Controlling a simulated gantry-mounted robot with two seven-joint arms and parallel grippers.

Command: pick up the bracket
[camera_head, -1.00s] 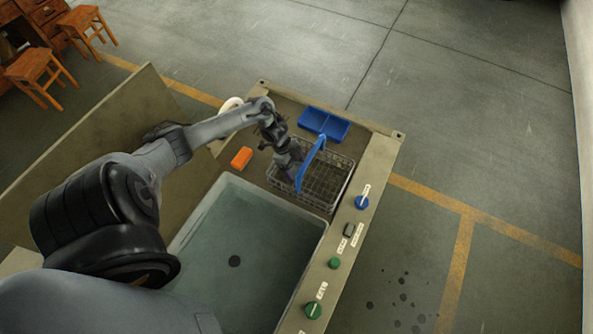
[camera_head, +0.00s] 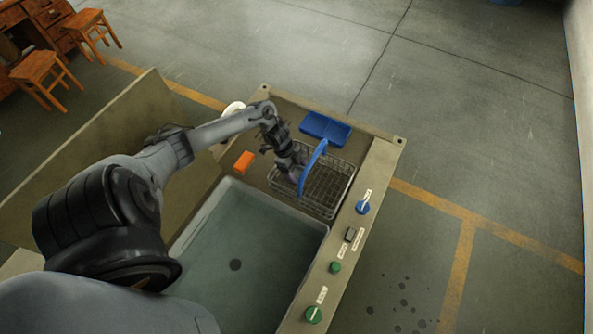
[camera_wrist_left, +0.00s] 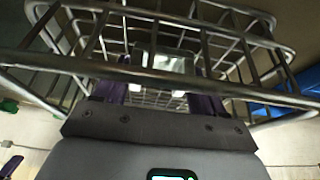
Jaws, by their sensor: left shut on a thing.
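The wire basket (camera_head: 325,191) with a blue arched handle (camera_head: 314,168) stands at the far end of the bench. My left gripper (camera_head: 295,175) reaches down into its left part, beside the handle. In the left wrist view, a grey metal bracket (camera_wrist_left: 161,60) sits between the purple fingers of my left gripper (camera_wrist_left: 160,98), which is shut on it. Basket wires (camera_wrist_left: 150,72) cross in front of it, so its full shape is hidden. In the head view the bracket is hidden by the gripper and handle.
A water-filled tank (camera_head: 240,270) lies in front of the basket. An orange block (camera_head: 244,162) lies left of it and a blue divided tray (camera_head: 325,129) behind it. Buttons line the right rim (camera_head: 345,255). A tan panel (camera_head: 100,165) stands at the left.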

